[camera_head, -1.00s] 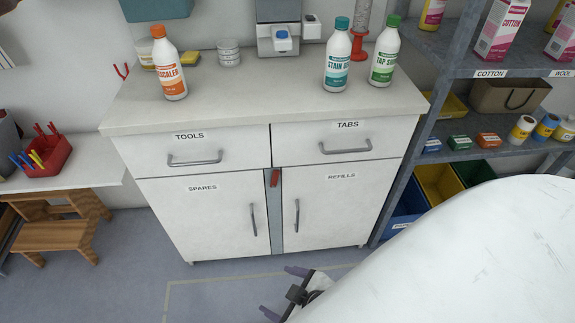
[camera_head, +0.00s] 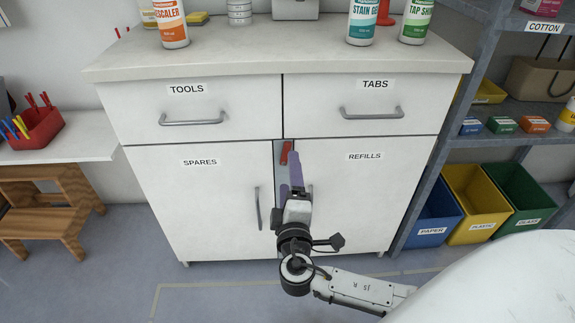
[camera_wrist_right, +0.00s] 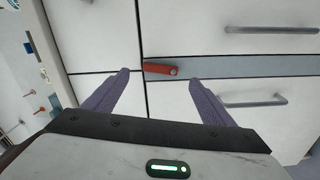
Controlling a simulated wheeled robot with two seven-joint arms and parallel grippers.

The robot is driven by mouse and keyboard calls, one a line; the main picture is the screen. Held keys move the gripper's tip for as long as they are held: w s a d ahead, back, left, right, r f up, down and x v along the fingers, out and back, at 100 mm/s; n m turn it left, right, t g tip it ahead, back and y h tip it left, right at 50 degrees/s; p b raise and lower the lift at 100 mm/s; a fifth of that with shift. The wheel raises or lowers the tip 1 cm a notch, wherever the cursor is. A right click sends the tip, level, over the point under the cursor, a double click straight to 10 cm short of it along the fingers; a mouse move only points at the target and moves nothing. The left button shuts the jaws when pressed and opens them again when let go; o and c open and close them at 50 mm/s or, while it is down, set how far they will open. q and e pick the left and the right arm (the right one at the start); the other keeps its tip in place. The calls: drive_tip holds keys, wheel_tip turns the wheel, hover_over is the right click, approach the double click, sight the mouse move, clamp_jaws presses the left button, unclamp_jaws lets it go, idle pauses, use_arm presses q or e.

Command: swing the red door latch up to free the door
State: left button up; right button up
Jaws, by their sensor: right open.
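The red door latch (camera_head: 285,153) sits on the grey strip between the SPARES door (camera_head: 204,200) and the REFILLS door (camera_head: 362,190), just under the drawers. In the right wrist view the latch (camera_wrist_right: 160,69) lies just beyond the fingertips, between their lines. My right gripper (camera_head: 292,165) is in front of the strip, just below the latch in the picture. In the wrist view its two purple fingers (camera_wrist_right: 159,75) are spread with nothing between them. I see no contact with the latch. The fingers and wrist hide the lower strip and part of the REFILLS door handle. My left gripper is out of view.
Bottles stand on the cabinet top (camera_head: 240,57). Drawer handles (camera_head: 372,113) and the SPARES door handle (camera_head: 258,208) stick out near my gripper. Blue, yellow and green bins (camera_head: 477,199) are at right. A wooden step stool (camera_head: 45,215) stands at left, with clear floor before the cabinet.

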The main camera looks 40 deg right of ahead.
sight(286, 154)
drive_tip(key=x, duration=0.6)
drive_tip(key=shift+w+b, duration=0.25)
drive_tip(key=shift+b, duration=0.15)
drive_tip(key=shift+d, duration=0.1)
drive_tip(key=shift+c, duration=0.2)
